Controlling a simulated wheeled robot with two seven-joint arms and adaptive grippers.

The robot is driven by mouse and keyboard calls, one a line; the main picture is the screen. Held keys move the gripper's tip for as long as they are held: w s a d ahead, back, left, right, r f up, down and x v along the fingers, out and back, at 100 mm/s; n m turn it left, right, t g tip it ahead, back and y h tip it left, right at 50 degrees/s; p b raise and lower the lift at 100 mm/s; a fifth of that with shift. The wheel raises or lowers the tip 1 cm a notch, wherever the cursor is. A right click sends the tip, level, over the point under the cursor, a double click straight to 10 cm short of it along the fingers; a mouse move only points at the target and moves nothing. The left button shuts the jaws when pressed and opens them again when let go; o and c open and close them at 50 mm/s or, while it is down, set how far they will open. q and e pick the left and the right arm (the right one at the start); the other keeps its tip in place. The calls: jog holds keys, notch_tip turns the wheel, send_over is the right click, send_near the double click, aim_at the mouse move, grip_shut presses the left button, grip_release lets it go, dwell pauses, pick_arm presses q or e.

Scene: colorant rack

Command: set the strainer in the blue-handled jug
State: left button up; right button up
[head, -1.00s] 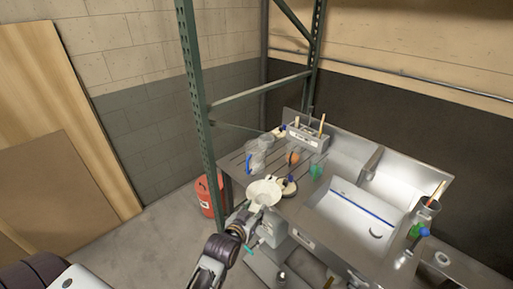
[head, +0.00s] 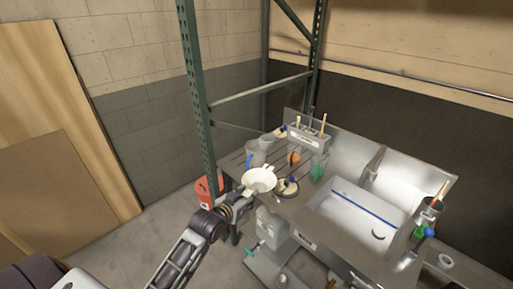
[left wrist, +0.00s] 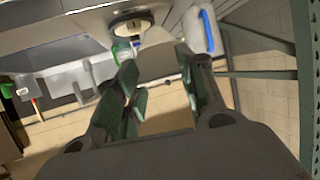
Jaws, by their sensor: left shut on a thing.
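The strainer (head: 259,180) is a pale, wide bowl, held level near the front left corner of the metal counter. My left gripper (head: 240,197) is shut on its near-left side in the head view. The clear jug with a blue handle (head: 250,161) stands just behind the strainer, which hides its lower part. The jug and its blue handle also show at the top of the left wrist view (left wrist: 203,28). My right gripper is not in view.
Jugs with orange (head: 293,158) and green (head: 317,173) handles stand further right. A green rack post (head: 198,110) rises close at the left. The sink basin (head: 350,222) is at the right.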

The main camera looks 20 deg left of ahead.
pick_arm(q)
jog(key=w+a+r+m+h+b, duration=0.1)
jog(key=w+a+r, duration=0.1)
jog(key=a+r, duration=0.2)
jog(key=w+a+r+m+h+b, duration=0.1)
jog(key=w+a+r, duration=0.2)
jog(key=a+r, duration=0.2)
jog(key=w+a+r+m+g+h+b, duration=0.1)
jog(key=w+a+r, duration=0.2)
jog(key=a, duration=0.7)
jog(key=shift+w+r+h+b, duration=0.2)
jog(key=shift+r+h+b, duration=0.2)
jog(key=shift+r, duration=0.45)
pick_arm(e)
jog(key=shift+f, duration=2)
